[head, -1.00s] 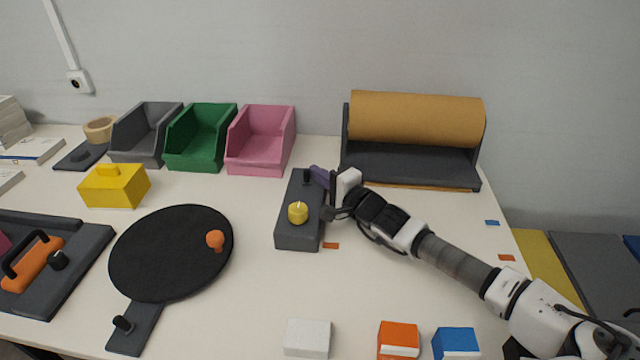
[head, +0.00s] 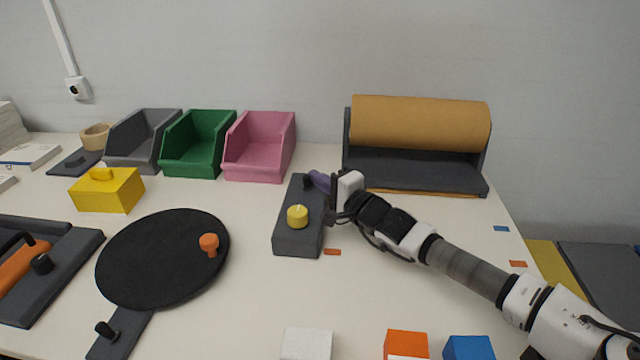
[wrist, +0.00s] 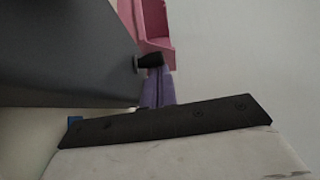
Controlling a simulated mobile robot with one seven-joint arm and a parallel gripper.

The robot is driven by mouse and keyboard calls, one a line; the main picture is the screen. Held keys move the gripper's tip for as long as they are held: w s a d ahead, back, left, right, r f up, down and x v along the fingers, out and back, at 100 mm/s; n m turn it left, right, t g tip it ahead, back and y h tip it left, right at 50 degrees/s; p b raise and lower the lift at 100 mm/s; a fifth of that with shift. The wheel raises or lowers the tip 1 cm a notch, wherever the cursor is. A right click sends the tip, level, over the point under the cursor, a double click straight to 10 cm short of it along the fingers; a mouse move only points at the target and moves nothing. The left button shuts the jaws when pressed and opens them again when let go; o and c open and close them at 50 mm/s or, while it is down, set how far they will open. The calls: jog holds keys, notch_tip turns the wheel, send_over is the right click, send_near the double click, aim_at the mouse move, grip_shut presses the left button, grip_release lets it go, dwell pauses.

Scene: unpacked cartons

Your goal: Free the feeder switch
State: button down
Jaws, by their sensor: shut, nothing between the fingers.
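The feeder switch seems to be the small black lever (head: 307,183) at the far end of a dark grey box (head: 298,240) with a yellow knob (head: 297,216). A purple piece (head: 320,181) lies against the lever's right side. In the wrist view the black lever (wrist: 150,61) sticks out from the grey box (wrist: 70,60) over the purple piece (wrist: 158,88). My gripper (head: 333,192) is shut and empty at the box's right side, close to the purple piece. Whether it touches the piece is hidden.
Grey, green and pink bins (head: 258,165) stand behind the box. A brown roll on a dark stand (head: 415,165) is behind my arm. A black round plate (head: 150,265) lies to the left. White, orange and blue blocks (head: 470,348) sit at the front edge.

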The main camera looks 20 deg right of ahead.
dwell(0.3)
jog(key=b+v, duration=0.1)
jog(key=v, duration=1.2)
jog(key=shift+s+d, duration=0.1)
jog(key=shift+s, duration=0.3)
jog(key=shift+r, duration=0.1)
